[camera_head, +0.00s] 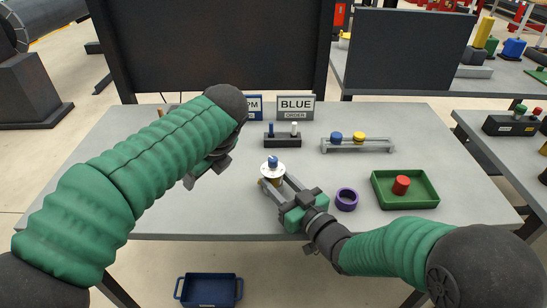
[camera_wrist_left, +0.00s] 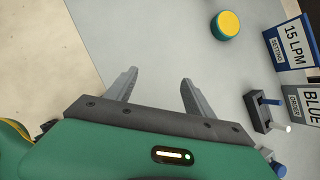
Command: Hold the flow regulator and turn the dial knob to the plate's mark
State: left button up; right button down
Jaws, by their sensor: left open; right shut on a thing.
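The flow regulator (camera_head: 272,171) stands near the middle of the table, with a white round dial and a blue knob (camera_head: 272,160) on top. My right gripper (camera_head: 276,184) is shut on its lower body from the front right. My left gripper (camera_head: 206,173) is open and empty, to the left of the regulator and apart from it; its spread fingers also show in the left wrist view (camera_wrist_left: 160,78). The setting plate (camera_wrist_left: 290,46) reads 15 LPM; in the head view my left arm partly covers it. The dial's marks are too small to read.
A plate (camera_head: 295,105) reads BLUE ORDER. Behind the regulator are a black peg block (camera_head: 282,141) and a grey rack (camera_head: 357,146) with blue and yellow knobs. A purple ring (camera_head: 346,199) and a green tray (camera_head: 406,203) holding a red cylinder lie right. A yellow-topped disc (camera_wrist_left: 226,24) is in the left wrist view.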

aim_at(273, 160)
pick_arm(q)
jog(key=d+r+m+t+h, duration=0.1)
jog(key=d+r+m+h, duration=0.15)
jog(key=d+m, duration=0.4)
jog(key=d+r+m+t+h, duration=0.15)
jog(key=d+r+m, duration=0.25)
jog(key=d, duration=0.5)
jog(key=shift+g, duration=0.45)
jog(key=x, duration=0.9)
jog(key=shift+w+d+f, duration=0.15)
jog(key=shift+d+f, duration=0.05)
jog(key=shift+c, duration=0.3)
